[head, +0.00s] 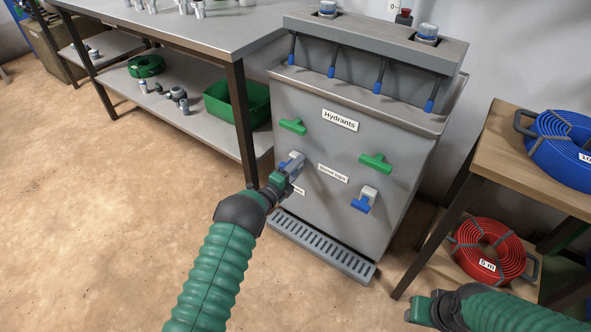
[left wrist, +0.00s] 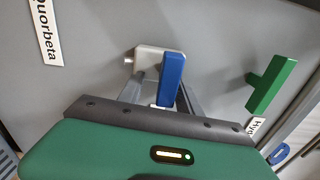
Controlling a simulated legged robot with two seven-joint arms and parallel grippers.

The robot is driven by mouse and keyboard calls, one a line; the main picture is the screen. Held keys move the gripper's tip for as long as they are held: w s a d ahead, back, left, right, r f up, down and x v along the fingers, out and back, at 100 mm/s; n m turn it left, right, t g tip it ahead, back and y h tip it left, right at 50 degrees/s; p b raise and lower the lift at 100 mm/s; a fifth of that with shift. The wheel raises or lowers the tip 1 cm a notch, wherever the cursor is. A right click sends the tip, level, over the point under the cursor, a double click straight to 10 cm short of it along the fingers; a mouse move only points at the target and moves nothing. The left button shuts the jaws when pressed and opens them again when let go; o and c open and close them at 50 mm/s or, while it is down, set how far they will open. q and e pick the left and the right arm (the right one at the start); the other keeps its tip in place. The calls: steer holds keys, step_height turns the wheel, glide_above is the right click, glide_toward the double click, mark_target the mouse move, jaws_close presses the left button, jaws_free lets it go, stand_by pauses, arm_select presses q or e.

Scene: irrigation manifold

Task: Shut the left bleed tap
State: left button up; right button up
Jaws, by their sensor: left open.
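The left bleed tap has a grey body (head: 297,156) and a blue handle (left wrist: 171,78) on the front of the grey cabinet, below the left green handle. In the head view my gripper covers much of it. My left gripper (head: 290,166) is at this tap, open. In the left wrist view its two fingers (left wrist: 160,97) stand on either side of the blue handle; I cannot tell whether they touch it. The right bleed tap (head: 361,203), grey with a blue handle, is apart from it. My right gripper (head: 424,308) is low at the right, away from the cabinet.
Green hydrant handles (head: 293,126) (head: 376,163) stick out above the taps. A grey slotted grate (head: 320,248) juts out at the cabinet's foot. A workbench (head: 200,40) stands left; a wooden shelf (head: 535,160) with blue and red hose coils stands right. The floor in front is clear.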

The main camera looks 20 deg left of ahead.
arm_select(q)
steer(key=p+v, duration=0.8)
steer(key=v, duration=0.9)
steer(key=shift+w, duration=0.1)
